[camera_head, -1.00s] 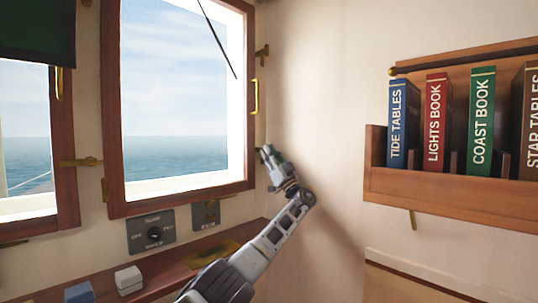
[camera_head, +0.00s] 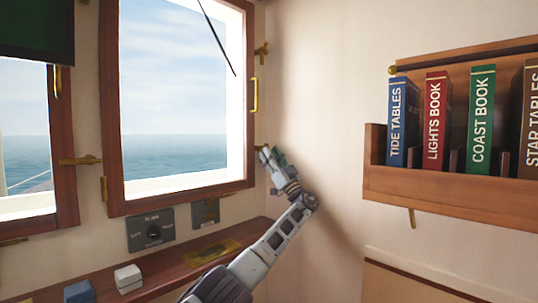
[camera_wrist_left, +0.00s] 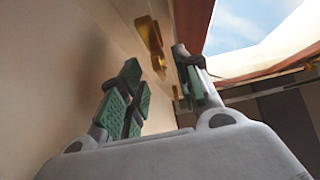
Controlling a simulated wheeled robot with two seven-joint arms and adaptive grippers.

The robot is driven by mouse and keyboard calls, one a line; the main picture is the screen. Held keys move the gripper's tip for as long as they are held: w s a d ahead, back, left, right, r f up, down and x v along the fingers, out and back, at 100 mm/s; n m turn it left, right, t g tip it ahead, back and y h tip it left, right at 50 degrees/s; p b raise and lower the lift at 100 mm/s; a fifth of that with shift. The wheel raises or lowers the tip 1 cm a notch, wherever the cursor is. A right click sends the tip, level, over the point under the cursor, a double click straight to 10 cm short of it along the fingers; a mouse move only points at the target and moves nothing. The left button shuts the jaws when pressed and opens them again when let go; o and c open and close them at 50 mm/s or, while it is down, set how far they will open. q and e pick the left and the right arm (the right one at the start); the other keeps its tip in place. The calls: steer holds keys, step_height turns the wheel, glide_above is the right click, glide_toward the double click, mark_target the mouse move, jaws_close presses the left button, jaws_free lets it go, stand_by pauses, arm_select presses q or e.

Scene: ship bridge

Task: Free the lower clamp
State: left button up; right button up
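The window (camera_head: 180,100) has a brown wooden frame. The upper clamp (camera_head: 262,52) is brass and sits at the frame's upper right. Of the lower clamp (camera_head: 259,148), only a small brass bit shows beside the frame's lower right; my gripper hides most of it. My left gripper (camera_head: 271,156) is right at this clamp. In the left wrist view, its green-padded fingers (camera_wrist_left: 157,62) stand apart with nothing between the pads. The brass clamp (camera_wrist_left: 152,40) lies just beyond the fingertips, on the wall beside the frame. My right gripper is not in view.
A brass handle (camera_head: 254,95) stands on the frame's right side. A bookshelf (camera_head: 450,202) with several books is at right. A ledge (camera_head: 180,272) below the window carries a white block (camera_head: 128,279) and a blue block (camera_head: 79,292). The wall between window and shelf is clear.

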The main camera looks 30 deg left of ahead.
arm_select(q)
steer(key=v, duration=1)
steer(key=shift+f, duration=0.1)
stand_by(0.5)
